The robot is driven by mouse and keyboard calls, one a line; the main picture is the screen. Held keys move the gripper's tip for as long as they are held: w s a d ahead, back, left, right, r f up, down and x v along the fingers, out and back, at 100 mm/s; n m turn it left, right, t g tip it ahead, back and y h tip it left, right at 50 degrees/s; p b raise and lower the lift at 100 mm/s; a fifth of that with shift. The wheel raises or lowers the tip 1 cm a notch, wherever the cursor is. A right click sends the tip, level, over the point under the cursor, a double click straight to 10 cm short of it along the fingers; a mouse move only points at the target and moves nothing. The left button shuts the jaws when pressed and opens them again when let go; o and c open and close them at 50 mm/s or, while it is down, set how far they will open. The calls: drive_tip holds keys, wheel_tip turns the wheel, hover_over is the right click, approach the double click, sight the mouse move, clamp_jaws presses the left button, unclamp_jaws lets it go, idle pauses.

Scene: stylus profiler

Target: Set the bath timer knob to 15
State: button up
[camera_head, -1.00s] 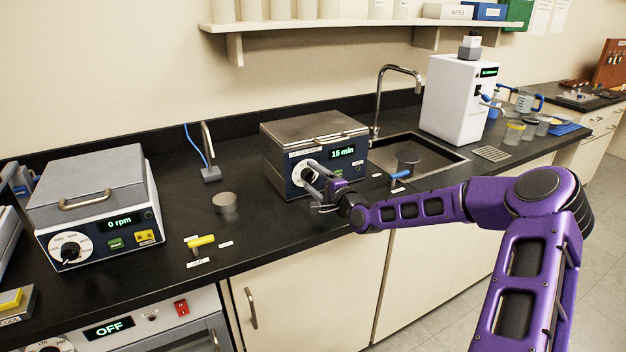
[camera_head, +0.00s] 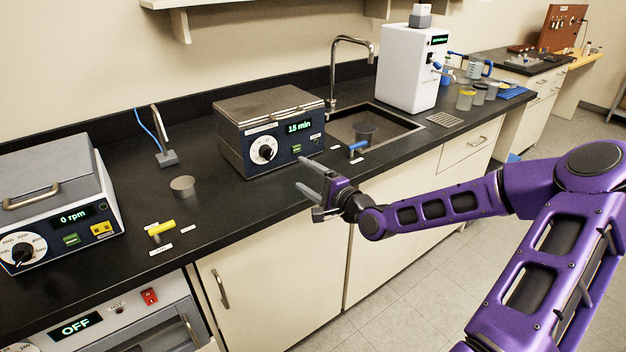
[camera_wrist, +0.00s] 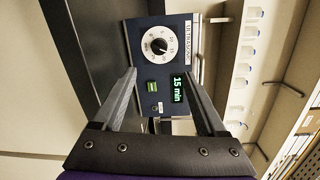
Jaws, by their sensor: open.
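The ultrasonic bath (camera_head: 230,125) is a dark blue box with a grey lid on the black bench. Its display (camera_head: 298,127) reads 15 min. The timer knob (camera_head: 265,151) is black on a white dial, left of the display; it also shows in the wrist view (camera_wrist: 158,45), where the display (camera_wrist: 177,88) reads 15 min again. A green button (camera_wrist: 152,86) sits beside the knob. My gripper (camera_head: 304,174) is open and empty in front of the bath's right side, apart from the knob. In the wrist view its fingers (camera_wrist: 165,95) spread with the panel beyond them.
A sink (camera_head: 390,125) with a tap lies to the right of the bath. A device reading 0 rpm (camera_head: 62,195) stands at the left. A grey cup (camera_head: 183,187) and a yellow-handled item (camera_head: 160,228) sit on the bench. An oven below reads OFF.

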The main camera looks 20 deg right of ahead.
drive_tip(key=shift+v, duration=1.4)
drive_tip(key=shift+a+f, duration=0.1)
